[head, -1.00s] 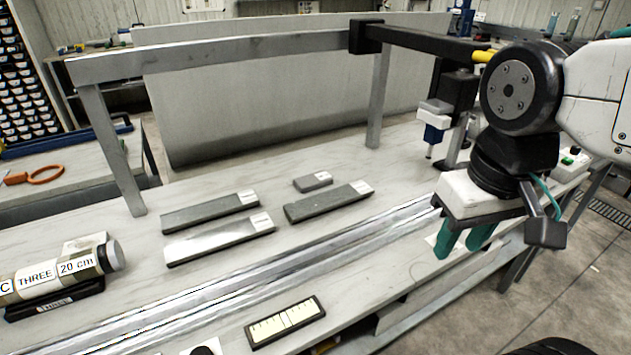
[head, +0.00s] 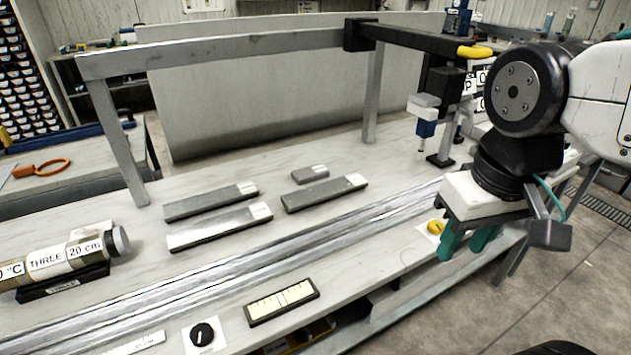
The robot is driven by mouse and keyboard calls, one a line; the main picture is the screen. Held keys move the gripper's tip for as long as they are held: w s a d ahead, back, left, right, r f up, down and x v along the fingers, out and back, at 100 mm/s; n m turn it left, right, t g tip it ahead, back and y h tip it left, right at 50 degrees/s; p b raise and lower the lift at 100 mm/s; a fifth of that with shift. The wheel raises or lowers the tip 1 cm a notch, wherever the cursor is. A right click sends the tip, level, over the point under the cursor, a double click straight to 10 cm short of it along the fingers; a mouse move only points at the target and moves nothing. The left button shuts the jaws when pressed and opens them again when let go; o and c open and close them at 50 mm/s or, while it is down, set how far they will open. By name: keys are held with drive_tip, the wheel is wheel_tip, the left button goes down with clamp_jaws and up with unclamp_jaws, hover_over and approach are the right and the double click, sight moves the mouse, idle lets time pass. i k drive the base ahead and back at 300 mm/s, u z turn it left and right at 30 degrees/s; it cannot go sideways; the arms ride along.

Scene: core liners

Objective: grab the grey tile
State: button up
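Several flat bars or tiles lie on the bench in the head view. One long dark grey tile (head: 207,203) lies at the back left. A paler, shinier tile (head: 218,229) lies just in front of it. Another long grey tile (head: 322,195) lies to the right, with a short grey tile (head: 309,175) behind it. Each has a small white label at its right end. I cannot tell which one is the task's grey tile. My gripper (head: 464,246) is at the right, over the bench's front edge, its green fingers apart and empty, well away from the tiles.
A metal rail (head: 260,257) runs along the bench in front of the tiles. A grey frame (head: 220,52) spans above and behind them. A labelled tube (head: 70,255) lies left. A scale plate (head: 281,301), black knob (head: 202,334) and yellow knob (head: 435,227) sit in front.

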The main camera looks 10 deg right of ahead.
sight(313, 172)
drive_tip(key=k, duration=1.15)
drive_tip(key=z, duration=0.5)
drive_tip(key=i, duration=0.65)
drive_tip(key=z, duration=0.4)
drive_tip(key=i, duration=0.85)
drive_tip(key=u, duration=0.8)
drive_tip(key=i, duration=0.6)
drive_tip(key=u, duration=0.6)
